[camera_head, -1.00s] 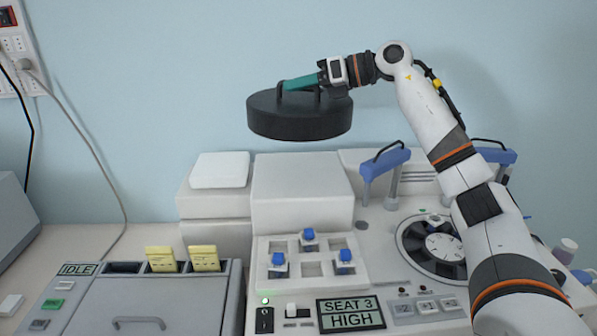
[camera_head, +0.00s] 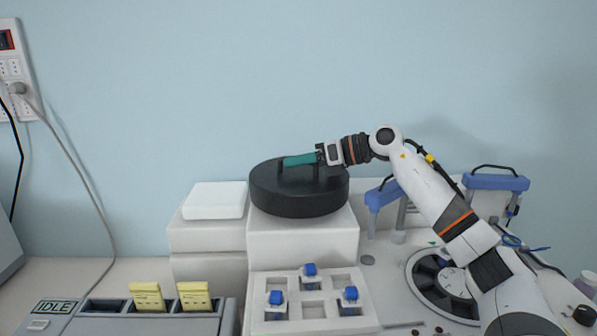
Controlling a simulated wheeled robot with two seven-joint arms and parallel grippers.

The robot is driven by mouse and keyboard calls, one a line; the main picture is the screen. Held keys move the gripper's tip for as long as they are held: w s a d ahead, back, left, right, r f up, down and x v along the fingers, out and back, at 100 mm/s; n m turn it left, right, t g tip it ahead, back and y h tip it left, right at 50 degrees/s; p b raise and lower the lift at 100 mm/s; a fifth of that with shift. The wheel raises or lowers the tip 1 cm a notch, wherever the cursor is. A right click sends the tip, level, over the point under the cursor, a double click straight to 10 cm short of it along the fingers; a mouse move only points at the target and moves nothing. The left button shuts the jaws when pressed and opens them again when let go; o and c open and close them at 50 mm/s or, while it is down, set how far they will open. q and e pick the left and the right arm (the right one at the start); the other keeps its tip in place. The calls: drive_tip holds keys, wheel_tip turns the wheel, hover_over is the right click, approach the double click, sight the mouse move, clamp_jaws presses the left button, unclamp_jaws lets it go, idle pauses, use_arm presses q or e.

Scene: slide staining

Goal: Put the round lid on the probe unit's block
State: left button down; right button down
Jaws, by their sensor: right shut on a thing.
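The round lid (camera_head: 300,202) is a wide black disc with a teal grip bar on top. My right gripper (camera_head: 318,156) is shut on that handle from the right. The lid is level over the white block (camera_head: 303,243) at the back of the unit and hides most of its top. I cannot tell whether it rests on the block or is slightly above it. In front is a lower white block with square wells (camera_head: 311,310); several wells hold blue-capped pieces (camera_head: 310,270). My left gripper is not in view.
A black round carousel (camera_head: 426,268) is partly behind my right arm. Blue-topped handled racks (camera_head: 497,182) stand at the right. A white lidded box (camera_head: 215,200) is left of the block. A grey station with yellow cards (camera_head: 147,297) is at the front left.

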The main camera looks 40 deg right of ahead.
sight(299, 174)
wheel_tip(299, 174, down, 2)
drive_tip(key=shift+w+d+f, duration=0.1)
drive_tip(key=shift+f, duration=0.15)
drive_tip(key=c, duration=1.5)
unclamp_jaws()
drive_tip(key=shift+f, duration=0.1)
